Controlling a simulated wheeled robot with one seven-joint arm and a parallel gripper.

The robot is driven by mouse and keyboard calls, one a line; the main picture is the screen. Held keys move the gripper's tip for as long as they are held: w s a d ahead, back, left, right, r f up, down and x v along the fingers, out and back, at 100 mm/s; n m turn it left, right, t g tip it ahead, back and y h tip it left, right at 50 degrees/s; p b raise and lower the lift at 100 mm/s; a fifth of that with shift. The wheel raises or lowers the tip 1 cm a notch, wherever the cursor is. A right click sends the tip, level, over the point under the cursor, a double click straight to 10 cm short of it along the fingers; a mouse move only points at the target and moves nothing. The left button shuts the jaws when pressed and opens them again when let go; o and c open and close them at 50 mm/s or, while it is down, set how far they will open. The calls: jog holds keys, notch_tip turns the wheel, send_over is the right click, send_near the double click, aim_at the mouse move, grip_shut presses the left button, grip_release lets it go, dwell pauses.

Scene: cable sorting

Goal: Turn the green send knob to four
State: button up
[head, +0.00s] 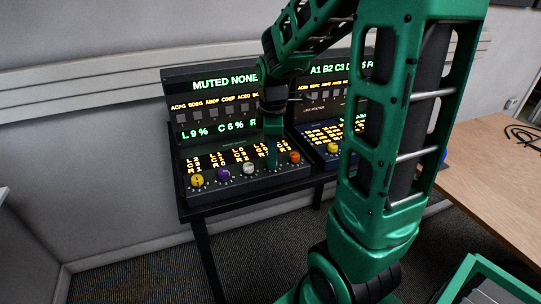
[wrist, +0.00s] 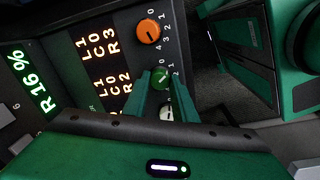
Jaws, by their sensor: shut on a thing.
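The green knob (wrist: 160,79) shows in the wrist view between the two green fingers of my gripper (wrist: 161,93). My gripper is shut on it. A pale pointer mark shows on the knob's face, but its exact setting is hard to read. Digits around the dial are partly covered by the fingers. In the head view my gripper (head: 272,155) reaches down onto the front panel of the left console (head: 235,190) and hides the green knob there.
The orange knob (wrist: 148,31) and the white knob (wrist: 166,112) flank the green one closely. Purple (head: 223,174) and yellow (head: 197,179) knobs sit further left. A second console with a yellow knob (head: 333,148) stands to the right. A wooden table (head: 490,185) is at the right.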

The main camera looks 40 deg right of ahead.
jog(key=shift+m, duration=0.4)
jog(key=m, duration=0.4)
jog(key=shift+w+m, duration=0.1)
jog(key=shift+m, duration=0.3)
jog(key=m, duration=1)
jog(key=shift+w+m+g, duration=0.1)
jog(key=shift+m+g, duration=0.2)
jog(key=shift+m, duration=0.1)
jog(key=m, duration=0.4)
jog(key=shift+m, duration=0.4)
jog(key=shift+r, duration=0.1)
jog(key=o, duration=1)
jog(key=shift+o, duration=0.2)
